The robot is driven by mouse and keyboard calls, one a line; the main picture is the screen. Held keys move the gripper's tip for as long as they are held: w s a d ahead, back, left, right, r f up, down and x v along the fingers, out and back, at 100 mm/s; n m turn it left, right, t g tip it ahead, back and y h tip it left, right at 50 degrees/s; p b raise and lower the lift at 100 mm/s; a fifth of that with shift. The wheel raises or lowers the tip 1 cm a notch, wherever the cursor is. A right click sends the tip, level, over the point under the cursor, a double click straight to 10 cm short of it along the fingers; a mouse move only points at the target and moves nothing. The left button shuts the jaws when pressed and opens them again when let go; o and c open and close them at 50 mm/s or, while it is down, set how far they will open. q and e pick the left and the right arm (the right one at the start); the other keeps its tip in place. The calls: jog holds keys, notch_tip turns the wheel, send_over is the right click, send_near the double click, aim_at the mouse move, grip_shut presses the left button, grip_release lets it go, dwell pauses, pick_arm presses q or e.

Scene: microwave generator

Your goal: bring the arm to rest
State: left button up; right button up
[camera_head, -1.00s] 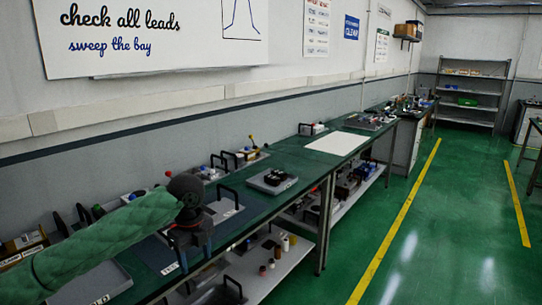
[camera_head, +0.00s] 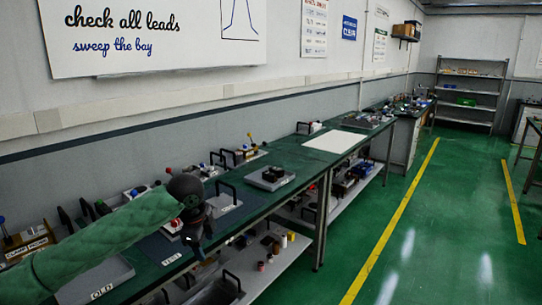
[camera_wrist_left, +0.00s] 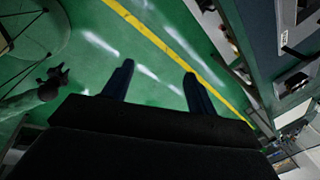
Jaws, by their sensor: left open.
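My left arm, in a green sleeve, comes in from the left in the head view. Its dark left gripper (camera_head: 196,240) hangs downward in front of the long green workbench (camera_head: 245,211). In the left wrist view the two fingers of that gripper (camera_wrist_left: 158,72) stand apart with only the green floor between them, so it is open and empty. At the left of the wrist view a green-sleeved arm with a dark gripper (camera_wrist_left: 55,82) shows, probably my right one; its jaws are too small to read. The right gripper is outside the head view.
The bench carries a grey tray with black parts (camera_head: 270,178), a white sheet (camera_head: 334,141) and several handled holders. A lower shelf (camera_head: 265,275) holds small jars and bins. The green floor (camera_head: 440,240) on the right is open, with yellow lines. A shelf rack (camera_head: 468,95) stands at the back.

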pick_arm(q)
jog(key=w+r+n+t, duration=0.4)
jog(key=w+n, duration=0.1)
jog(key=w, duration=0.2)
jog(key=w+r+n+t, duration=0.4)
jog(key=w, duration=0.3)
jog(key=s+a+f+n+g+y, duration=0.1)
jog(key=s+f+n, duration=0.3)
jog(key=f, duration=1.4)
jog(key=s+a+f+n+g, duration=0.15)
jog(key=s+f, duration=0.45)
jog(key=f, duration=1.2)
jog(key=s+d+f+n+g, duration=0.3)
jog(key=s+f+g, duration=0.2)
jog(key=s+f, duration=2.3)
jog(key=s+f+g, duration=0.1)
jog(key=s+f, duration=0.1)
jog(key=s, duration=0.7)
jog(key=s+d+f+g, duration=0.1)
jog(key=s+f, duration=0.1)
jog(key=s, duration=0.7)
jog(key=shift+s+d+f+h, duration=0.15)
jog(key=shift+s+f+h, duration=0.15)
jog(key=shift+f+h, duration=0.1)
